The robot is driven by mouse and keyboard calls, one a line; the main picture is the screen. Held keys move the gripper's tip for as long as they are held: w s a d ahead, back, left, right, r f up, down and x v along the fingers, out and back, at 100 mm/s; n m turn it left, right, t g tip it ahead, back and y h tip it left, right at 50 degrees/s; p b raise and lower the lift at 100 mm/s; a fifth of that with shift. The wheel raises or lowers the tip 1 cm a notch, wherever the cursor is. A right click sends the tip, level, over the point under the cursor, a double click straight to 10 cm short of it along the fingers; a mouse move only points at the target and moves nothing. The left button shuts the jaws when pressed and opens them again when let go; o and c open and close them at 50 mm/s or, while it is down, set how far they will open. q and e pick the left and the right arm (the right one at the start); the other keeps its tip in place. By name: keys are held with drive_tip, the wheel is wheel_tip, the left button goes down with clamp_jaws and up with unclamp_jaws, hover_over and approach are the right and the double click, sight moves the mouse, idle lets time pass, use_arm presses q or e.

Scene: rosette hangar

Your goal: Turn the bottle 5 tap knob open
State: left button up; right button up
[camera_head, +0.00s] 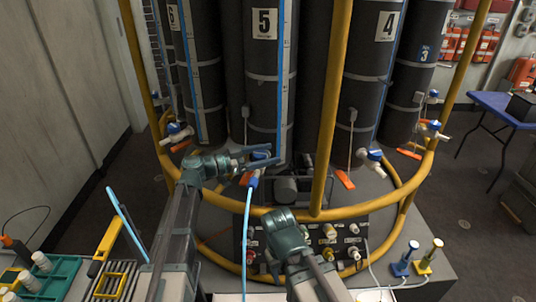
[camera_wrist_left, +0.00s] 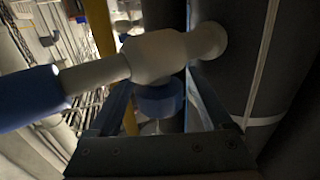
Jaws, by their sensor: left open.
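Bottle 5 (camera_head: 265,70) is a tall dark cylinder with a white "5" label, standing in the middle of the rack. Its tap with a blue knob (camera_head: 261,154) sits low on its front, partly hidden by my left gripper (camera_head: 258,156). In the left wrist view the pale tap body (camera_wrist_left: 165,55) crosses the picture. The blue knob (camera_wrist_left: 158,100) shows below it, between the two open fingers. I cannot tell whether a finger touches it. My right arm's wrist is in front of the rack at bottom centre; its fingers cannot be made out.
A light blue hose (camera_head: 247,235) hangs from the bottle 5 tap. A yellow rail (camera_head: 335,110) curves around the rack. Bottle 4 (camera_head: 375,75) and its tap (camera_head: 372,156) stand to the right. A fittings panel (camera_head: 340,240) is below, and a tool table is at lower left.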

use_arm(q)
drive_tip(key=shift+w+d, duration=0.1)
drive_tip(key=shift+d, duration=0.15)
clamp_jaws()
idle(0.3)
drive_tip(key=shift+t, duration=0.3)
drive_tip(key=n+t+y, duration=0.2)
drive_tip(key=t, duration=0.1)
drive_tip(key=shift+a+n, duration=0.1)
drive_tip(key=shift+n, duration=0.3)
drive_tip(key=shift+w+a+n+t+y, duration=0.15)
drive_tip(key=shift+w+n+t+y, duration=0.05)
drive_tip(key=shift+n+t+y, duration=0.6)
drive_tip(key=shift+w+a+n+t+y, duration=0.1)
drive_tip(key=shift+w+n+t+y, duration=0.1)
drive_tip(key=shift+n+t+y, duration=0.6)
drive_tip(key=shift+w+a+n+t+y, duration=0.2)
drive_tip(key=shift+n+t+y, duration=0.35)
drive_tip(key=shift+t, duration=0.45)
